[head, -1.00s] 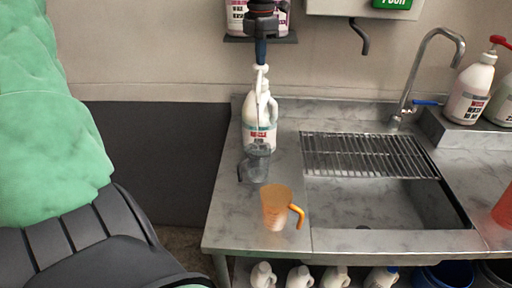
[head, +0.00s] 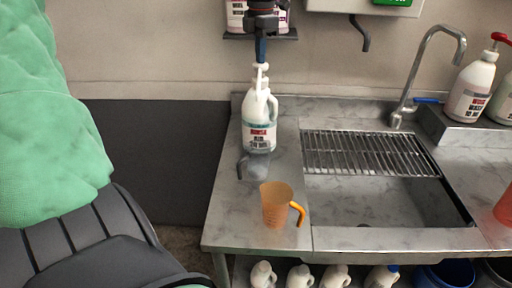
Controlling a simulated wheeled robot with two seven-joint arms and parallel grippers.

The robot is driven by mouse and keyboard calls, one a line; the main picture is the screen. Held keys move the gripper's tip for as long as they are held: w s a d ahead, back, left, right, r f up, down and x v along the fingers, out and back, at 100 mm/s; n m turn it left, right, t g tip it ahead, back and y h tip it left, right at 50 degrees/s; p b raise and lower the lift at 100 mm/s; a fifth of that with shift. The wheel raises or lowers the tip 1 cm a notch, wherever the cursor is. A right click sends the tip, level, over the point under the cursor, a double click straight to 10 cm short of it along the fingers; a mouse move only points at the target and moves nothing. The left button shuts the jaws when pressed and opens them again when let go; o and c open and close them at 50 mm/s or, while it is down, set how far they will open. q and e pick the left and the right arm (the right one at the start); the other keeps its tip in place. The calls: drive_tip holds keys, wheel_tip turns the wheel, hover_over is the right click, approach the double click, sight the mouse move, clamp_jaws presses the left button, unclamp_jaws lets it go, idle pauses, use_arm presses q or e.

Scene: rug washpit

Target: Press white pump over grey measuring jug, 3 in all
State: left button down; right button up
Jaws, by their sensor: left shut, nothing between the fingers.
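A white jug-shaped bottle (head: 260,108) with a printed label stands at the back left of the steel counter, its white pump (head: 262,69) on top. My left gripper (head: 261,60) points down from above, shut and empty, with its tips right at the pump head. I cannot tell whether they touch it or sit just above it. The small grey see-through measuring jug (head: 254,167) stands on the counter just in front of the bottle. An orange measuring jug (head: 275,205) with a handle stands nearer the counter's front edge. My right gripper is not in view.
A sink (head: 375,203) with a wire rack (head: 370,155) lies to the right, with a tap (head: 407,88) behind. A red-topped pump bottle (head: 472,90) stands on a ledge at right. Several white bottles sit below the counter. A wall shelf (head: 262,37) is behind my gripper.

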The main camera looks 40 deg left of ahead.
use_arm(q)
drive_tip(key=shift+r+p, duration=0.35)
drive_tip(key=shift+r, duration=1.15)
wheel_tip(320, 180, up, 6)
drive_tip(key=p, duration=0.2)
idle(0.7)
